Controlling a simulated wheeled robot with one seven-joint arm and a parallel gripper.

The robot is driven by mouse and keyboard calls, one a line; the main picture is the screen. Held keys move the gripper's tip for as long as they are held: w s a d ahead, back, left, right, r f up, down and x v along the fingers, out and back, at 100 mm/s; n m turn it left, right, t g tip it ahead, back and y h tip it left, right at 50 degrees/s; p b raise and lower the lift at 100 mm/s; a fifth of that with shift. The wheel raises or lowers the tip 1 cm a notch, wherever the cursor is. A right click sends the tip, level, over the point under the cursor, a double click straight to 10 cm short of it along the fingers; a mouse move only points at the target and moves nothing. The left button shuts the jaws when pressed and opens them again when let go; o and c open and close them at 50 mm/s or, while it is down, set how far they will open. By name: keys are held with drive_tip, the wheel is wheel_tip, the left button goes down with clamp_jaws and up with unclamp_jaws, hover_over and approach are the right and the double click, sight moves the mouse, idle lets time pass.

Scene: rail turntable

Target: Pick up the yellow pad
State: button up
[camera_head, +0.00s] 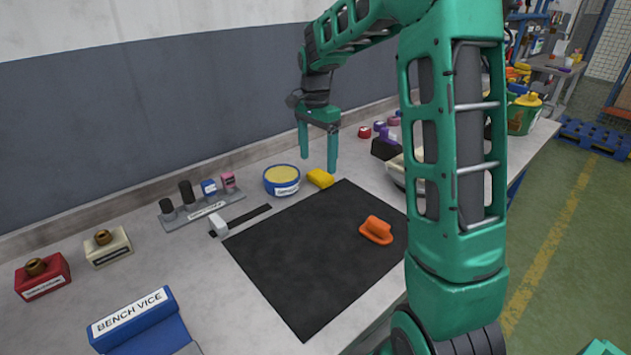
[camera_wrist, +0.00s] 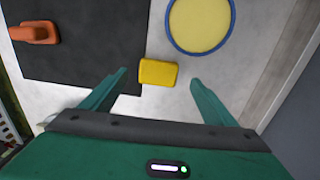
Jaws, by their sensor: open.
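The yellow pad (camera_head: 320,178) is a small rounded block lying on the grey bench top, at the far edge of the black mat and to the right of a blue-rimmed round tub. In the wrist view the yellow pad (camera_wrist: 158,73) lies ahead of and between the two fingers, with its left side by the mat's corner. My gripper (camera_head: 318,160) hangs above the bench near the pad, fingers pointing down. In the wrist view my gripper (camera_wrist: 158,77) is open and empty, with its fingers apart from the pad.
The blue-rimmed tub (camera_head: 282,180) with a yellow top stands close to the pad. An orange handled block (camera_head: 376,230) sits on the black mat (camera_head: 300,270). A rack with several pegs (camera_head: 203,207) and a blue bench vice (camera_head: 135,318) are to the left. Several items crowd the right.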

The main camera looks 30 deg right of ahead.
sight(320, 174)
drive_tip(key=shift+s+d+f, duration=0.1)
drive_tip(key=shift+d+f, duration=0.1)
drive_tip(key=shift+f, duration=1.1)
drive_tip(key=shift+s+d+f, duration=0.1)
drive_tip(key=shift+d+f, duration=0.1)
drive_tip(key=shift+f, duration=1.1)
drive_tip(key=c, duration=1.2)
wheel_tip(320, 174, up, 5)
drive_tip(key=shift+f, duration=0.2)
drive_tip(key=s+a+r, duration=0.3)
drive_tip(key=a+r, duration=0.3)
drive_tip(key=a, duration=0.5)
drive_tip(key=shift+s+r, duration=0.25)
drive_tip(key=shift+s, duration=0.1)
